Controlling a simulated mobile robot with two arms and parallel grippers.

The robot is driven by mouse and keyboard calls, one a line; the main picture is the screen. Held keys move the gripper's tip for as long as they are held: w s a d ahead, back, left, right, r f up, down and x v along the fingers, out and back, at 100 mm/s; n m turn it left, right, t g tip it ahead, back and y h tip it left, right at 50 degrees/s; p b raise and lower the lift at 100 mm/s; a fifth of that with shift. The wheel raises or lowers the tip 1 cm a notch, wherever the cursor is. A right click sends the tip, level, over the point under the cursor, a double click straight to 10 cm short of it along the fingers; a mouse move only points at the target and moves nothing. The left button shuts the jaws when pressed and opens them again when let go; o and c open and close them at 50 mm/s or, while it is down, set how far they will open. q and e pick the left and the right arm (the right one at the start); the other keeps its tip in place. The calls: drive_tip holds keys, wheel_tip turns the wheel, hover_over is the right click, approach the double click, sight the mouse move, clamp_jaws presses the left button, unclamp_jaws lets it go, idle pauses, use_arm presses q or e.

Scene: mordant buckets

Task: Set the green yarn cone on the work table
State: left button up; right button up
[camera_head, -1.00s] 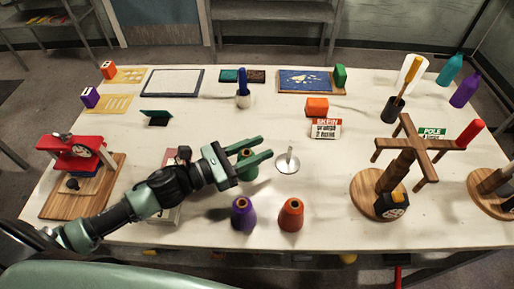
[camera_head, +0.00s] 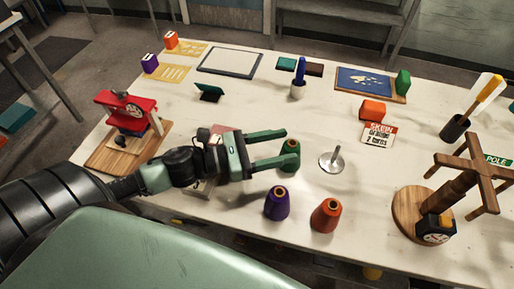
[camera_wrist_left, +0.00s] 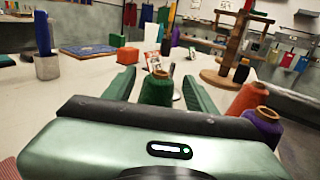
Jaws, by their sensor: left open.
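The green yarn cone (camera_head: 290,156) stands upright on the white work table (camera_head: 330,205). My left gripper (camera_head: 285,147) is open, its two green fingers pointing right toward the cone. The cone is at the fingertips, close to the nearer finger. In the left wrist view the green cone (camera_wrist_left: 157,88) shows between the fingers, which are spread on either side of it. I cannot tell whether a finger touches it. My right gripper is in neither view.
A purple cone (camera_head: 277,203) and an orange cone (camera_head: 326,215) stand in front of the green one. A round metal base with a spindle (camera_head: 331,161) is to its right. A wooden skein winder (camera_head: 425,208) stands farther right. A red scale (camera_head: 127,108) is at left.

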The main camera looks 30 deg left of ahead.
use_arm(q)
drive_tip(key=shift+b+v, duration=0.45)
drive_tip(key=shift+v, duration=2.6)
